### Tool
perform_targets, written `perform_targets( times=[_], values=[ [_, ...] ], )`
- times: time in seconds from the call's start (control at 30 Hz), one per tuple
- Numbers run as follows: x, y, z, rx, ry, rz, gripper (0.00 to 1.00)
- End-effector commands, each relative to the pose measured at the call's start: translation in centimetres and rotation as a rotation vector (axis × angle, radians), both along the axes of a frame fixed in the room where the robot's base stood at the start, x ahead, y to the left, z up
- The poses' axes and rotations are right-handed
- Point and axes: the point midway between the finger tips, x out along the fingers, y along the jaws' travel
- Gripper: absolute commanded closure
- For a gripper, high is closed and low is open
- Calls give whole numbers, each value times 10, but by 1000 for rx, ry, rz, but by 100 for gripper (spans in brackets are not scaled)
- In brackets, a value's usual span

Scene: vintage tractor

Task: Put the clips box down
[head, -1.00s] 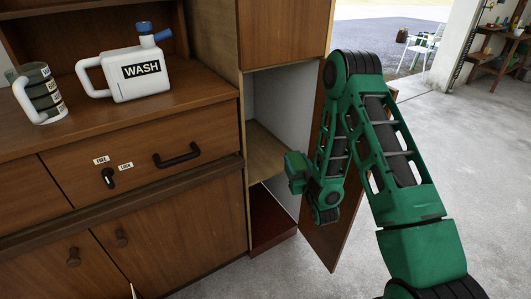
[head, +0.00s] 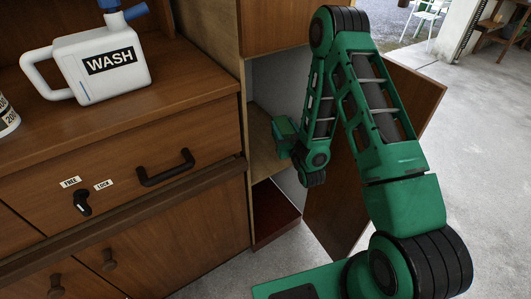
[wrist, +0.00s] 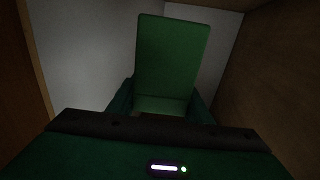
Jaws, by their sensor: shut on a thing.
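My gripper (head: 286,138) is inside the open side compartment of the wooden cabinet (head: 262,160), at the height of its middle shelf. In the wrist view my gripper (wrist: 160,108) is shut on a green, flat-faced thing, which I take to be the clips box (wrist: 172,52). Its broad face rises beyond the fingers. In the head view the box cannot be told apart from the green gripper. The underside of the box is hidden, so I cannot tell whether it touches the shelf.
The compartment's side walls stand close on both sides in the wrist view. An open cabinet door (head: 402,105) is behind my arm. A white WASH jug (head: 95,68) stands on the counter at left, above a drawer with a black handle (head: 165,170). Concrete floor is clear at right.

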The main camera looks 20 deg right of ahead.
Motion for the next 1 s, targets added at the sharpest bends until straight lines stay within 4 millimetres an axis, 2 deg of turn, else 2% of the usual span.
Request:
perform_targets(
  times=[0.1,0.23,0.5,0.63,1.0],
  values=[
    [-1,-14,0,0,-1,-18,86],
    [6,-22,-1,1,-2,-37,86],
    [57,-22,-2,5,-2,-100,86],
    [72,-20,-2,4,-1,-111,86],
    [74,-19,-55,2,-1,-112,86]
  ],
)
